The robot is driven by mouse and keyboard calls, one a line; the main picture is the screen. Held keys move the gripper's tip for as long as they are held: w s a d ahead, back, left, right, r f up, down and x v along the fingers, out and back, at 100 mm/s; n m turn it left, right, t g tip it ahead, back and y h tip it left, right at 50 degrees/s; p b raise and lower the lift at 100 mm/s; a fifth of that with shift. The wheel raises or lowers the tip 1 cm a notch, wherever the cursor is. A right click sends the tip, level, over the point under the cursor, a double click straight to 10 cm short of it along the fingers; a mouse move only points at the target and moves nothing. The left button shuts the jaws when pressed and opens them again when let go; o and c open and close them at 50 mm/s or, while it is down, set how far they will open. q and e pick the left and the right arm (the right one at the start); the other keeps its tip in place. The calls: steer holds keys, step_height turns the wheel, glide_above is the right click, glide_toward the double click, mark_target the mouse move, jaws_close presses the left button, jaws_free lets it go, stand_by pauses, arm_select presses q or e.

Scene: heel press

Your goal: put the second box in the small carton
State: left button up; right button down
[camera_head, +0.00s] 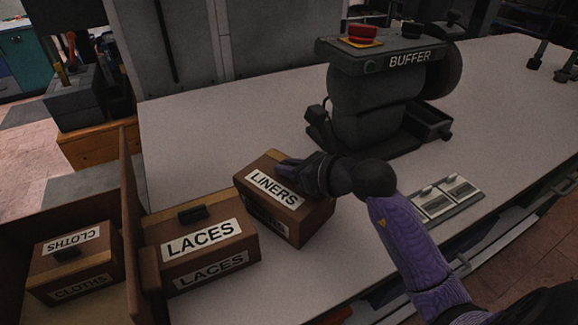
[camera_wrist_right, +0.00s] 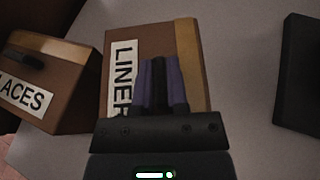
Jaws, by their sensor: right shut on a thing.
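The brown LINERS box (camera_head: 285,210) is by the bench's middle, at an angle; it also shows in the wrist view (camera_wrist_right: 120,55). My right gripper (camera_head: 292,168) is shut on its top, with its fingers (camera_wrist_right: 160,85) hiding the handle. I cannot tell whether the box is lifted. The brown LACES box (camera_head: 203,245) stands just left of it, its handle free; part of it shows in the wrist view (camera_wrist_right: 40,80). An open brown carton (camera_head: 131,215) at the left holds the CLOTHS box (camera_head: 75,262). My left gripper is out of view.
The BUFFER machine (camera_head: 375,100), with a red button (camera_head: 362,33) on top, stands behind the LINERS box. A flat plate with pale panels (camera_head: 440,200) lies to the right near the front edge. The pale bench (camera_head: 220,130) is clear behind the boxes.

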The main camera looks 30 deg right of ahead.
steer(key=c, duration=0.6)
jaws_free()
steer(key=shift+c, duration=0.2)
